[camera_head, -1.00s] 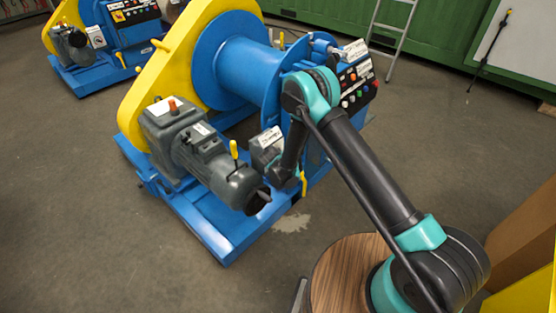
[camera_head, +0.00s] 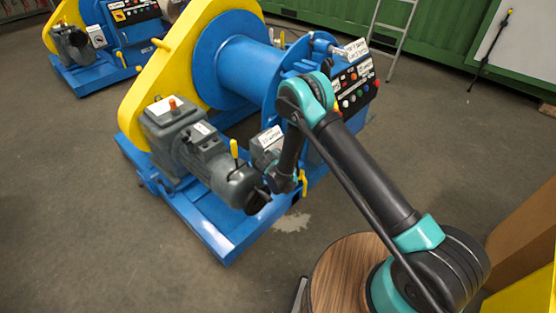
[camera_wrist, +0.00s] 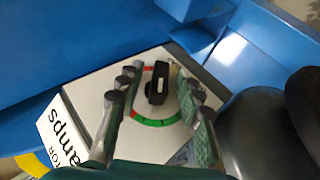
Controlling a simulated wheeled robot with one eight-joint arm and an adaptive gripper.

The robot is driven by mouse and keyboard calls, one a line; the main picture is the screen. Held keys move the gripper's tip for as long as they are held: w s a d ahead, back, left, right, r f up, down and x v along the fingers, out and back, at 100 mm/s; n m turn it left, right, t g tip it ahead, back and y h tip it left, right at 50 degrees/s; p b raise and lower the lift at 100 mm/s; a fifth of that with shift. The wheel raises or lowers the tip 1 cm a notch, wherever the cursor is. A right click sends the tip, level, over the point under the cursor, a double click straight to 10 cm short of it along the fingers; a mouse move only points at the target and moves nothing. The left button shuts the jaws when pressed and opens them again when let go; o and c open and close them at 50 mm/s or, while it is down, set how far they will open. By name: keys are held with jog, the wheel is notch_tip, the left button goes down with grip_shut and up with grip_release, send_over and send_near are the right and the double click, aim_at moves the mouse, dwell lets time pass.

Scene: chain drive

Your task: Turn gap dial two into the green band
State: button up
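In the wrist view a black dial knob (camera_wrist: 157,83) with a light mark stands on a pale panel (camera_wrist: 84,88). A ring around it shows a red arc at the upper left and a green band (camera_wrist: 152,122) along the lower side. A label (camera_wrist: 62,128) reads "amps"; I cannot read a dial number. My gripper (camera_wrist: 160,80) is open, with one finger on each side of the knob; contact is not clear. In the head view my gripper (camera_head: 283,184) is small and partly hidden among the machine parts, below the small labelled grey box (camera_head: 267,142).
The blue winch frame (camera_head: 214,228) and grey motor (camera_head: 206,160) stand close to my arm. A yellow lever (camera_head: 234,149) rises from the motor. A button panel (camera_head: 354,84) is behind my elbow. The floor in front is clear.

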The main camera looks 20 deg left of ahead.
jog(key=shift+r, duration=0.1)
notch_tip(320, 180, up, 10)
jog(key=shift+f, duration=0.1)
dwell(0.6)
jog(key=w+d+f+m+g, duration=0.2)
jog(key=w+d+m+g, duration=0.1)
jog(key=d+g, duration=0.4)
notch_tip(320, 180, up, 8)
jog(key=d+g+y, duration=0.2)
jog(key=g+y, duration=0.2)
jog(key=x, duration=1.7)
jog(key=shift+w+a+f, duration=0.1)
jog(key=shift+a+f, duration=0.05)
jog(key=shift+a, duration=0.3)
grip_shut()
